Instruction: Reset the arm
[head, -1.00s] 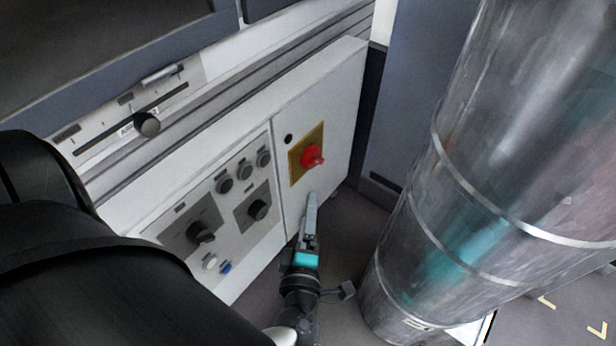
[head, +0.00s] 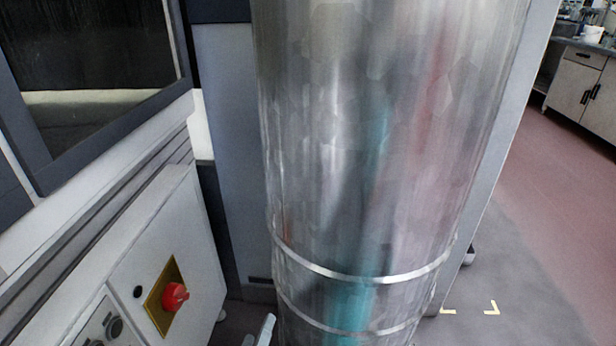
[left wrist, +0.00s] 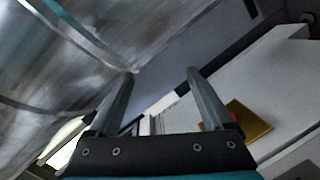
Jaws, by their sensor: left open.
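My left gripper (head: 259,335) shows only by its fingertips at the bottom edge of the head view, between the white control cabinet and the metal duct. In the left wrist view its two fingers (left wrist: 161,74) stand wide apart with nothing between them. The red rotary switch (head: 174,296) sits on a yellow plate on the cabinet front, left of the gripper in the head view. In the left wrist view the yellow plate (left wrist: 252,122) shows behind the right finger, which hides part of it. My right gripper is in neither view.
A large shiny metal duct (head: 370,150) stands close to the right of the left gripper. The white cabinet (head: 205,235) lies to the left, with a dark window (head: 90,50) above. Open floor (head: 540,250) and a far bench (head: 580,85) show at right.

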